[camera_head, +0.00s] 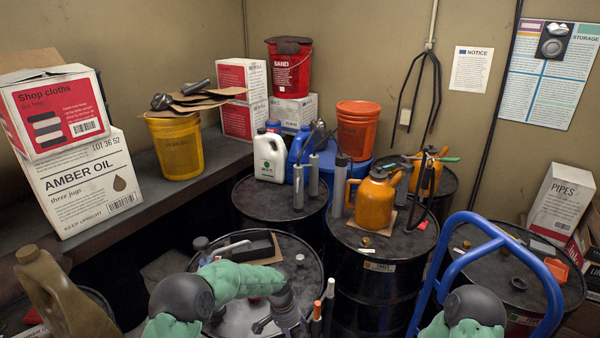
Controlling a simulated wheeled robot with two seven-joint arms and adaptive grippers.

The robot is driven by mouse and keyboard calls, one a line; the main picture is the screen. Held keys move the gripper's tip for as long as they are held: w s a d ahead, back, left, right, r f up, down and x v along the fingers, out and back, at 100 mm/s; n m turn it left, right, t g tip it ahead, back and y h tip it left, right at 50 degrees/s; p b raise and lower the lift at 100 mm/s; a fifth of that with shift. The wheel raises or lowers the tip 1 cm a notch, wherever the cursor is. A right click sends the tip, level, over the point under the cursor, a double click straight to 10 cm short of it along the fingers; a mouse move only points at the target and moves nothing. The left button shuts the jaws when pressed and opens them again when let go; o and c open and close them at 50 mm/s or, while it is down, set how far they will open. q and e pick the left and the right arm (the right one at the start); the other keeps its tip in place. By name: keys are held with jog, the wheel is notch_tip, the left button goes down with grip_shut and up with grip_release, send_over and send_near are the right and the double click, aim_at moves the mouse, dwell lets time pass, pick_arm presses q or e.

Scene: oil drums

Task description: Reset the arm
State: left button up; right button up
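My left arm, in a green sleeve with dark joints, reaches in at the bottom over the front-middle drum (310,262). Its wrist bends down, and the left gripper (268,323) is low at the bottom edge, partly cut off by the frame. Its fingers are too small and dark to tell open from shut. I see nothing clearly held in it. Of my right arm only a dark joint and some green sleeve show at the bottom right, in front of the blue hand-truck frame (436,272). The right gripper is out of view.
Black drums crowd the middle, one bearing an orange jug (375,203) and another a white jug (269,157). A tan jug (60,290) stands at the lower left. Orange- and white-topped sticks (317,309) rise close to my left wrist. Boxes (85,185) and a yellow bucket (177,148) sit on the shelf.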

pick_arm(q)
jog(key=s+a+f+n+h+b, duration=0.1)
jog(key=s+a+f+n+b, duration=0.15)
jog(key=s+f, duration=0.6)
jog(key=s+a+f+n+h+b, duration=0.1)
jog(key=s+a+f+n+b, duration=0.15)
jog(key=s+f, duration=0.6)
jog(key=s+a+f+n+t+b, duration=0.1)
jog(key=s+f+n+b, duration=0.3)
jog(key=s, duration=0.8)
jog(key=shift+a+f+b, duration=0.35)
jog(key=shift+a+f, duration=0.35)
jog(key=shift+f, duration=0.5)
